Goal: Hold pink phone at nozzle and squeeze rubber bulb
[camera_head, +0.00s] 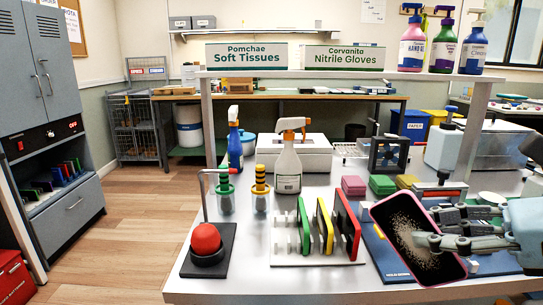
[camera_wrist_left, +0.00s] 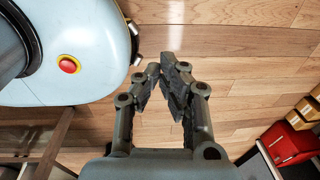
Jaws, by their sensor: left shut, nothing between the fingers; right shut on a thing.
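The pink phone (camera_head: 402,222) is at the right in the head view, tilted, with pale dust speckled over its dark face. My right gripper (camera_head: 428,243) is shut on its right part and holds it over the front right of the table. The red rubber bulb (camera_head: 206,239) sits on a black base at the table's front left. A thin grey tube, the nozzle (camera_head: 204,190), rises beside it and bends right at the top. The phone is well to the right of the nozzle, apart from it. My left gripper (camera_wrist_left: 168,62) is shut and empty above the wooden floor in the left wrist view.
A white rack (camera_head: 318,261) with green, yellow and red upright plates stands between bulb and phone. Behind are a white spray bottle (camera_head: 288,165) and two striped tools in cups (camera_head: 260,197). A blue mat (camera_head: 385,256) lies under the phone.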

